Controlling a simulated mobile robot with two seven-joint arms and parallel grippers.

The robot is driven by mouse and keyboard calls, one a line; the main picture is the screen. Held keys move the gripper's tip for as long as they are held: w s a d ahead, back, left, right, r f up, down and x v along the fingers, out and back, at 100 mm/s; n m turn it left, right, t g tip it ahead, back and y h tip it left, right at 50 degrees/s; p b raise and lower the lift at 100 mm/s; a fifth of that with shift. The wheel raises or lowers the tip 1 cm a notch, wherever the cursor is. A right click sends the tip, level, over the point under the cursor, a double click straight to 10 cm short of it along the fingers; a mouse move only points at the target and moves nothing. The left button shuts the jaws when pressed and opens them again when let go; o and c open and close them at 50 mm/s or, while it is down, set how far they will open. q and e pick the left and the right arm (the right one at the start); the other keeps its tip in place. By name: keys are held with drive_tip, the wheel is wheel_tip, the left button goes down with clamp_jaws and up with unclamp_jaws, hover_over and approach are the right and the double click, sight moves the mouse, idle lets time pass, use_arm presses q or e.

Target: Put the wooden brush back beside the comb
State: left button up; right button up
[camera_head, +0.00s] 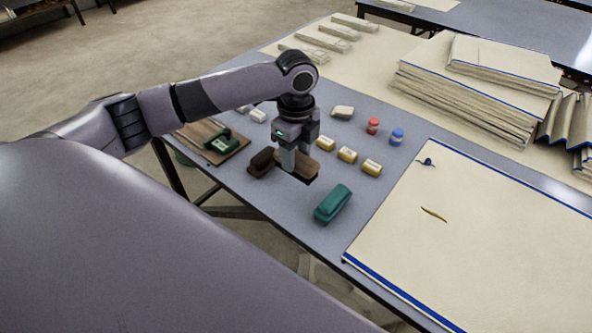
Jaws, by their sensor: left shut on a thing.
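My left gripper (288,158) points down over the near-left part of the grey table, shut on a brown wooden piece that I take for the wooden brush (305,168). Its tan top and dark underside show to the right of the fingers. A dark brown block (262,161) shows just left of the fingers; I cannot tell whether it is part of the brush or a separate thing. The fingers hide the part between. Whether the brush touches the table is unclear. I cannot make out a comb for certain. My right gripper is not in view.
A teal stapler-like thing (333,203) lies near the front edge. Yellowish blocks (347,155) and red (373,126) and blue (396,137) jars stand to the right. A brown board (204,139) with a green tool lies left.

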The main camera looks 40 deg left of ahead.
sight(296, 170)
use_arm(q)
wheel_tip(296, 170, down, 4)
drive_tip(key=shift+f, duration=0.7)
drive_tip(key=shift+f, duration=0.15)
drive_tip(key=o, duration=1.1)
wheel_tip(296, 170, up, 12)
drive_tip(key=shift+r+p, duration=0.2)
drive_tip(key=shift+p, duration=0.1)
